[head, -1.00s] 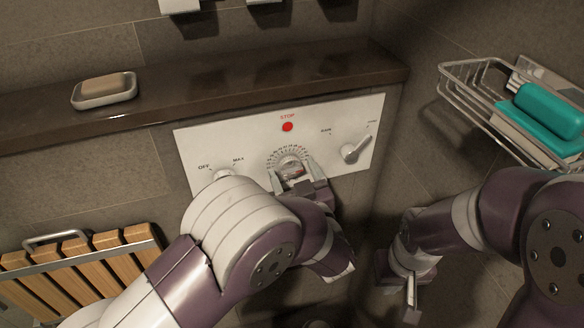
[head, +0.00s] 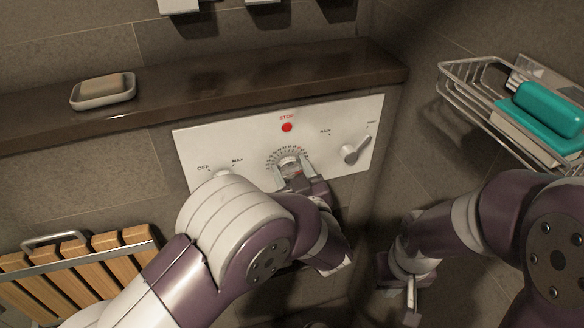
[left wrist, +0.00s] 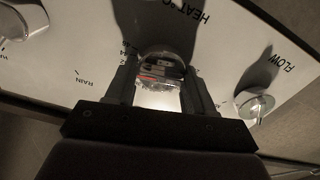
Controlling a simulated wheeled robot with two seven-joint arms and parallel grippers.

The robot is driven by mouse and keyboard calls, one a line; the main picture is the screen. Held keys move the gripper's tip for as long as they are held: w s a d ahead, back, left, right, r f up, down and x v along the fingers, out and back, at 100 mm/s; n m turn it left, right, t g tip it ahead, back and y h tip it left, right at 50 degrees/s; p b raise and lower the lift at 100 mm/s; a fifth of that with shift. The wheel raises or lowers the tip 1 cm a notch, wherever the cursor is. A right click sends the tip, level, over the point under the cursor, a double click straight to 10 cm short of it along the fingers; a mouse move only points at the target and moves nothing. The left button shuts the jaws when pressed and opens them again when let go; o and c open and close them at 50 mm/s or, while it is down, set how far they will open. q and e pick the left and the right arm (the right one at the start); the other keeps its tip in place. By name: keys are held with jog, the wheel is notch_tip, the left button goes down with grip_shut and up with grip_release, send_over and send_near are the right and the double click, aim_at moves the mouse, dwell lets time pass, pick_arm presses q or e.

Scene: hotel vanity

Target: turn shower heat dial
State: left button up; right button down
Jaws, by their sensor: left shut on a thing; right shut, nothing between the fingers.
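The heat dial (head: 289,161) is the round knob ringed with scale marks in the middle of the white control panel (head: 250,136). In the left wrist view the shiny dial (left wrist: 160,68) sits between the two fingers, near the "HEAT" lettering. My left gripper (head: 292,170) is shut on the dial, one finger on each side; in the left wrist view the gripper (left wrist: 160,85) hides its lower part. My right gripper (head: 411,298) is shut and empty, low on the right, away from the panel.
A lever knob (head: 354,150) is right of the dial; the flow knob (left wrist: 254,104) shows in the wrist view. A red stop button (head: 287,127) is above the dial. A dark ledge (head: 220,84) holds a soap dish (head: 103,99). A wire basket (head: 470,105) hangs at right.

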pick_arm(q)
jog(key=n+b, duration=0.2)
jog(key=n, duration=0.1)
jog(key=n+b, duration=0.2)
jog(key=shift+a+f, duration=0.1)
jog(key=shift+f, duration=0.2)
jog(key=shift+s+n+b, duration=0.1)
jog(key=shift+n+b, duration=1.1)
jog(key=shift+n, duration=0.4)
jog(key=shift+r, duration=0.1)
jog(key=shift+r+n, duration=0.1)
jog(key=shift+n, duration=0.2)
jog(key=o, duration=1)
jog(key=v, duration=1.2)
jog(key=shift+s+p, duration=0.35)
